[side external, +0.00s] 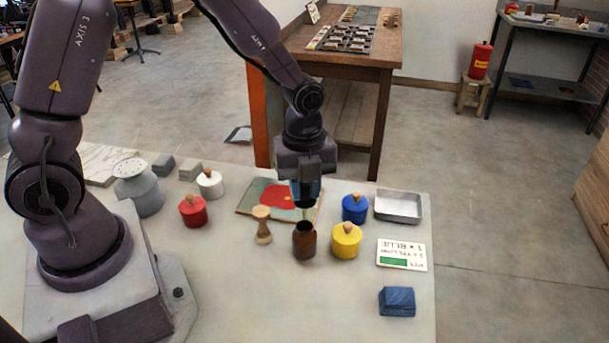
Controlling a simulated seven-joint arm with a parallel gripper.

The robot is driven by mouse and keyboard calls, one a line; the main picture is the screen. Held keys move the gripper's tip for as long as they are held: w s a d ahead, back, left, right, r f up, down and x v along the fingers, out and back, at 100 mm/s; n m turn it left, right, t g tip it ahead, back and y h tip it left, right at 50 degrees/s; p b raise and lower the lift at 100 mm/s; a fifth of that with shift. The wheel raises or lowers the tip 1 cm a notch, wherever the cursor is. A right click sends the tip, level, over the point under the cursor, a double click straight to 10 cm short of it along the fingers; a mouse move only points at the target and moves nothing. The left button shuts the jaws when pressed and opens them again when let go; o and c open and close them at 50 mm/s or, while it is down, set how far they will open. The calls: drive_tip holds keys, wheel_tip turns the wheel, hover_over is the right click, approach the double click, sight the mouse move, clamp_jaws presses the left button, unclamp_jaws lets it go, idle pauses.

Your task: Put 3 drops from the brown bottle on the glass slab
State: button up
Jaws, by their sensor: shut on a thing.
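The brown bottle (304,242) stands upright on the pale table, its dark mouth open at the top. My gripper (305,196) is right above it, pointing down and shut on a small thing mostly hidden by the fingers. A thin tip, perhaps of a dropper, shows below the fingers, close over the bottle mouth; I cannot tell whether it enters. No clear glass slab can be made out. A flat board with teal and red areas (252,196) lies just behind the bottle, partly hidden by my gripper. I see no drops.
A wooden-topped stamp (262,226) and a yellow pot (346,241) flank the bottle closely. A blue pot (355,209), metal tray (398,221), printed card (414,256) and blue block (397,302) are to the right. Red (193,212) and white (210,185) pots are left. The front middle is clear.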

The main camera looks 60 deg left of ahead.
drive_tip(key=shift+f, duration=2.85)
drive_tip(key=shift+r, duration=4.55)
drive_tip(key=w+a+f, duration=0.1)
drive_tip(key=a+f, duration=0.1)
drive_tip(key=a, duration=0.6)
drive_tip(key=w+a+f, duration=0.2)
drive_tip(key=a, duration=0.6)
drive_tip(key=shift+d+f, duration=0.2)
drive_tip(key=shift+f, duration=2.35)
drive_tip(key=shift+f, duration=0.5)
